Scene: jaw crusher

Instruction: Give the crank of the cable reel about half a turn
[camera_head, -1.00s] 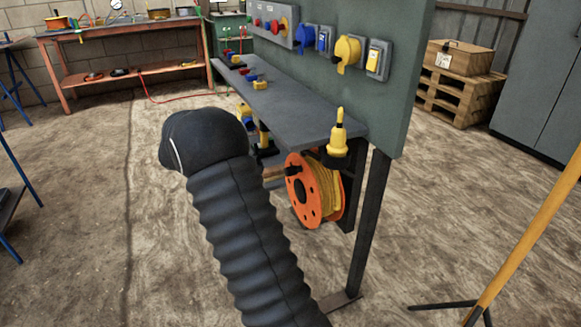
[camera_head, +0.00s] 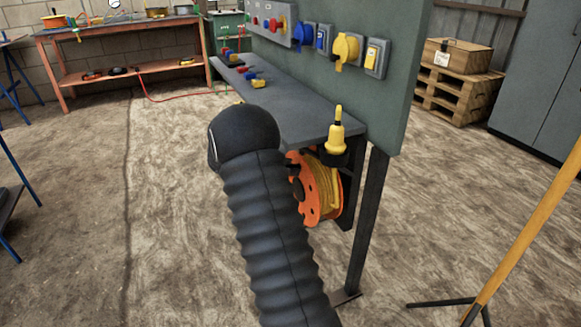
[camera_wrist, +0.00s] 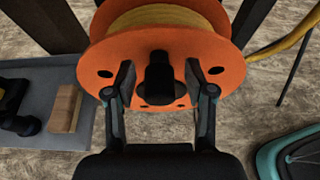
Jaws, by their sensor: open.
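The cable reel (camera_head: 326,203) has an orange flange wound with yellow cable and hangs below the grey shelf. It also shows in the wrist view (camera_wrist: 220,53), at the top middle. Its dark crank knob (camera_wrist: 159,78) points towards the wrist camera. My gripper (camera_wrist: 158,84) is open, with one finger on each side of the knob. Gaps show between the knob and both fingers, so it is not clamped.
A dark post (camera_head: 368,220) stands right of the reel. In the wrist view, a grey tray (camera_wrist: 60,105) with a wooden block (camera_wrist: 66,108) lies left, and a teal-rimmed object (camera_wrist: 290,155) lies lower right.

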